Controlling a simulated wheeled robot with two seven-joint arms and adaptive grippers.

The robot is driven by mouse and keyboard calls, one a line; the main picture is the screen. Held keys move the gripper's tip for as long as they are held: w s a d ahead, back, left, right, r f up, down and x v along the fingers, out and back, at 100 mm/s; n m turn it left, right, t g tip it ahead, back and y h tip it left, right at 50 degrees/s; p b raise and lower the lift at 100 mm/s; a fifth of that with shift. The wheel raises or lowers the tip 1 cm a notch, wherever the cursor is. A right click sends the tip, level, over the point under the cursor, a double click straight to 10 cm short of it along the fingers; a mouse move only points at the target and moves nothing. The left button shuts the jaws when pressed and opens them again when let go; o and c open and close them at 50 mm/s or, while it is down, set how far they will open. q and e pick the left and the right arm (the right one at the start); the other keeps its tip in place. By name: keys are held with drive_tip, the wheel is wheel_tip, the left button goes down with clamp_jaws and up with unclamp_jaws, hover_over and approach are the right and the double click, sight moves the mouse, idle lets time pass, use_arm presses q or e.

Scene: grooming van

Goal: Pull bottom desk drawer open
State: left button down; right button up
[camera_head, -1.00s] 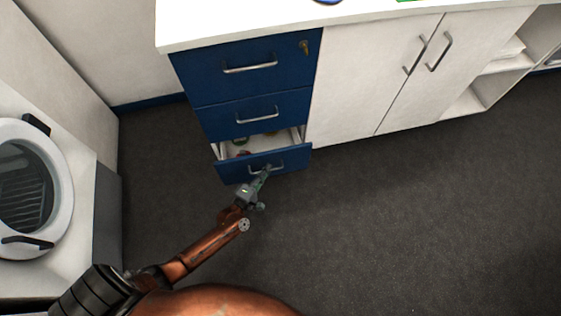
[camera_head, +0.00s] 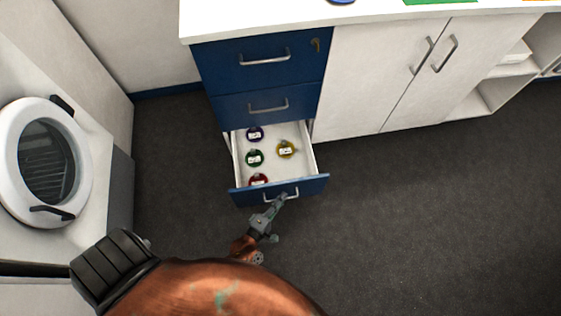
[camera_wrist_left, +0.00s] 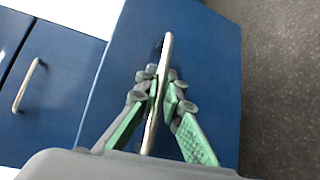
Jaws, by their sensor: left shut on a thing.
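The bottom desk drawer (camera_head: 243,198) has a blue front and stands well out from the desk, its white inside showing from above. Several round tags or tins lie in it, among them a yellow one (camera_head: 285,149), a green one (camera_head: 254,158) and a purple one (camera_head: 254,134). My left gripper (camera_head: 281,199) is at the drawer's front, shut on the metal handle (camera_head: 296,191). In the left wrist view, the green-padded fingers (camera_wrist_left: 163,92) are on both sides of the handle bar (camera_wrist_left: 167,48). My right gripper is not in view.
Two shut blue drawers, the middle (camera_head: 240,106) and the top (camera_head: 222,68), are above it. White cupboard doors (camera_head: 365,75) stand to the right. A white machine with a round door (camera_head: 85,160) is at the left. Dark floor (camera_head: 430,220) is clear at the right.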

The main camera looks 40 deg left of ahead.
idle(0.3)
use_arm(q)
drive_tip(key=c, duration=2)
unclamp_jaws()
drive_tip(key=shift+c, duration=0.2)
drive_tip(key=shift+s, duration=0.15)
drive_tip(key=s+r, duration=0.1)
drive_tip(key=s, duration=0.6)
drive_tip(key=shift+d, duration=0.2)
drive_tip(key=shift+s, duration=0.1)
